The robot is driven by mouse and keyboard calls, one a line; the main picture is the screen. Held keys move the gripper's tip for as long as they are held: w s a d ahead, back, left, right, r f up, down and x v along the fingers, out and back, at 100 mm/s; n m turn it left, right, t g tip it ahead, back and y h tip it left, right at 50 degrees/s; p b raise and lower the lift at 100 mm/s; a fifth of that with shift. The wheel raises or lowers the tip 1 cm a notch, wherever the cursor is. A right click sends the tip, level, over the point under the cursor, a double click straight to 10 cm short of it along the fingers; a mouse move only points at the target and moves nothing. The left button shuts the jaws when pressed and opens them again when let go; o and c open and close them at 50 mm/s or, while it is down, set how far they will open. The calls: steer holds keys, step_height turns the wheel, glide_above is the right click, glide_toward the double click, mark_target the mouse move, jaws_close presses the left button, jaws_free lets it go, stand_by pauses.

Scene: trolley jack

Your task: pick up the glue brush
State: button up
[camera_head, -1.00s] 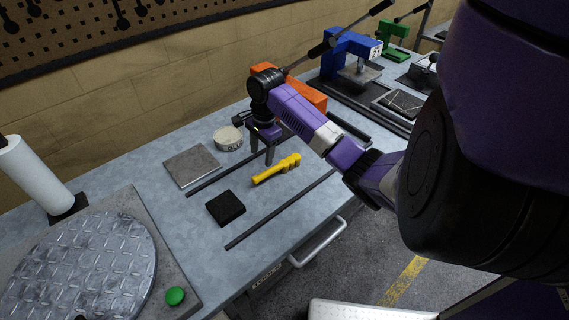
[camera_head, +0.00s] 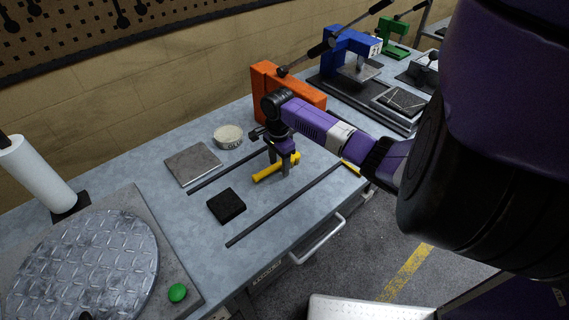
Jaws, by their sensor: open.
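The yellow tool that I take for the glue brush (camera_head: 265,174) lies on the grey bench top, between two dark rails. Its bristles cannot be made out. My gripper (camera_head: 280,164) points down over the right half of the tool. Its jaws are open, with one finger on the near side and the other on the far side. The near finger hides part of the tool. I cannot tell whether the fingers touch it.
A black block (camera_head: 226,206) lies to the left, with a grey plate (camera_head: 193,164) and a round pale tin (camera_head: 228,137) behind. An orange machine (camera_head: 262,82) stands behind my gripper. A small yellow strip (camera_head: 350,167) shows near the bench's right edge. A round tread-plate disc (camera_head: 85,265) sits front left.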

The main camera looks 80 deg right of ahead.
mark_target(279, 163)
jaws_close()
steer(key=shift+r, duration=0.1)
stand_by(0.3)
step_height(279, 163, up, 20)
steer(key=p, duration=0.2)
stand_by(0.3)
